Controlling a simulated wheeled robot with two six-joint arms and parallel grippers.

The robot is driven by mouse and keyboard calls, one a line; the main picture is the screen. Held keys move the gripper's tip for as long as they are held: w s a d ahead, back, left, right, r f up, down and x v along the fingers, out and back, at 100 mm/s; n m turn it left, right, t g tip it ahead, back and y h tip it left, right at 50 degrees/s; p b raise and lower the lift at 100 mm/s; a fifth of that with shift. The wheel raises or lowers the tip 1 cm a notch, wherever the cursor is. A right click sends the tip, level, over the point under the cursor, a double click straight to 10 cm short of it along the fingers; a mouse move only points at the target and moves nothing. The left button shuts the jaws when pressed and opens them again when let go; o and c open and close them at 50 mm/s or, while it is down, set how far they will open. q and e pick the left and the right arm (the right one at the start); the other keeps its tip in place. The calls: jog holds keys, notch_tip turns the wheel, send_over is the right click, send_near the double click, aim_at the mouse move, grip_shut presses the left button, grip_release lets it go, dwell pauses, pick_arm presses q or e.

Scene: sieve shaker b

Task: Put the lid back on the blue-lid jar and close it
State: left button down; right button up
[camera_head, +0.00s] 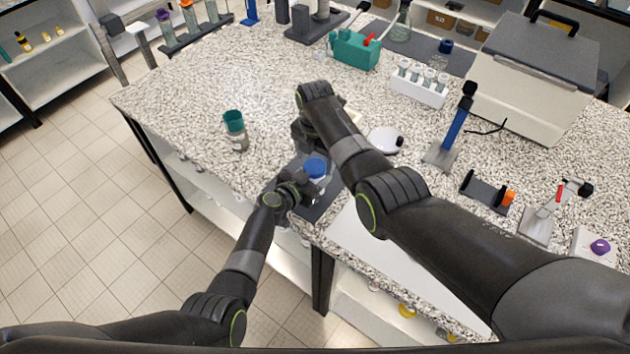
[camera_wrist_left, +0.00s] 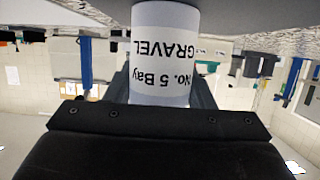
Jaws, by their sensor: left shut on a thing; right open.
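In the head view a jar (camera_head: 319,183) with a blue lid (camera_head: 315,167) on its top stands upright over a dark grey mat (camera_head: 325,205) at the table's front edge. I cannot tell whether the lid is fully closed. My left gripper (camera_head: 305,186) is shut on the jar's body from the front left. In the left wrist view the jar (camera_wrist_left: 163,50) appears upside down between the fingers, its white label reading "No. 5 Bay GRAVEL"; the lid does not show there. My right gripper (camera_head: 312,135) is open just behind and above the lid, partly hidden by my right arm.
A jar with a green top (camera_head: 234,122) stands to the left. A round white dish-like thing (camera_head: 385,140), a blue-handled stand (camera_head: 455,125) and a white tube rack (camera_head: 419,86) are to the right. A large grey-lidded box (camera_head: 530,85) stands behind.

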jog(key=shift+r, duration=0.9)
jog(key=o, duration=0.5)
notch_tip(320, 180, up, 12)
pick_arm(q)
jog(key=c, duration=0.6)
grip_release()
